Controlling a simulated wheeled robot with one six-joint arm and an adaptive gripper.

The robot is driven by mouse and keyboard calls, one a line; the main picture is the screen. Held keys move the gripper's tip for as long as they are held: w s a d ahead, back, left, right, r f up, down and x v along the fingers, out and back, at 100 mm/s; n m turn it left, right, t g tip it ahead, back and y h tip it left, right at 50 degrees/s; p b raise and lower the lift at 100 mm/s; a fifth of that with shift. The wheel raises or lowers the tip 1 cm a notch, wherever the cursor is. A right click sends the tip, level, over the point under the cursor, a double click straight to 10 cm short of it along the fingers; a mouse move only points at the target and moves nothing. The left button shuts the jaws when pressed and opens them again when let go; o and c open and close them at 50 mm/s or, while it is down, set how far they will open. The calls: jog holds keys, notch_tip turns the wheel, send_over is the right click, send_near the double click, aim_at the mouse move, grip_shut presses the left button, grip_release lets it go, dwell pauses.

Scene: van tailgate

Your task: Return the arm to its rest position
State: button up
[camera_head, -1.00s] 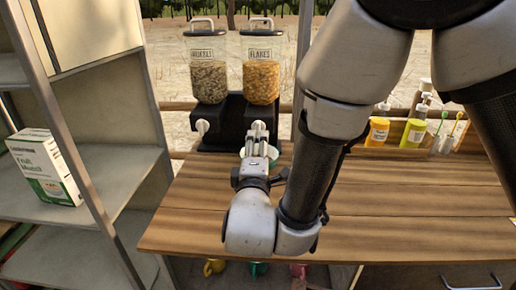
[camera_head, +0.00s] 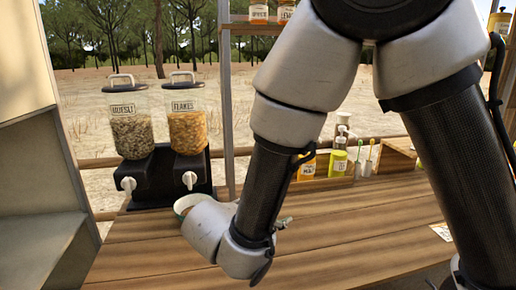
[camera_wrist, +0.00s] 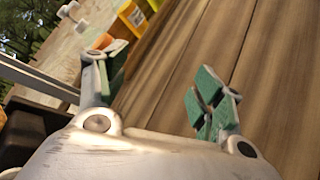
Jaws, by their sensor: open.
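My gripper (camera_wrist: 160,82) is open and empty in the wrist view, with its two green-padded fingers spread apart above the wooden worktop. In the head view my wrist hangs low over the worktop (camera_head: 330,240), in front of the dispensers. The fingers are mostly hidden there behind my wrist; only a small tip shows at its right side.
The muesli dispenser (camera_head: 132,135) and flakes dispenser (camera_head: 187,130) stand on a black base at the back left. Yellow and orange bottles (camera_head: 338,163) and toothbrushes stand at the back edge. A post (camera_head: 226,110) rises behind the worktop. A grey shelf (camera_head: 45,190) is at left.

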jog(key=s+d+r+m+g+y, duration=0.1)
jog(key=s+d+m+g, duration=0.25)
jog(key=d, duration=0.35)
jog(key=s+d+r+m+g, duration=0.1)
jog(key=s+d+m+g, duration=0.2)
jog(key=d, duration=0.4)
jog(key=s+d+r+m+g+y, duration=0.1)
jog(key=d+r+m+g, duration=0.2)
jog(key=d, duration=0.4)
jog(key=s+d+r+m+t+y, duration=0.1)
jog(key=s+d+r+m+y, duration=0.1)
jog(key=s+d+r+m, duration=0.1)
jog(key=s+d+r+m+t+y, duration=0.1)
jog(key=s+d+r+m+y, duration=0.2)
jog(key=d+m, duration=0.4)
jog(key=shift+s+d+r, duration=0.8)
jog(key=shift+s+d, duration=0.25)
jog(key=shift+d, duration=0.2)
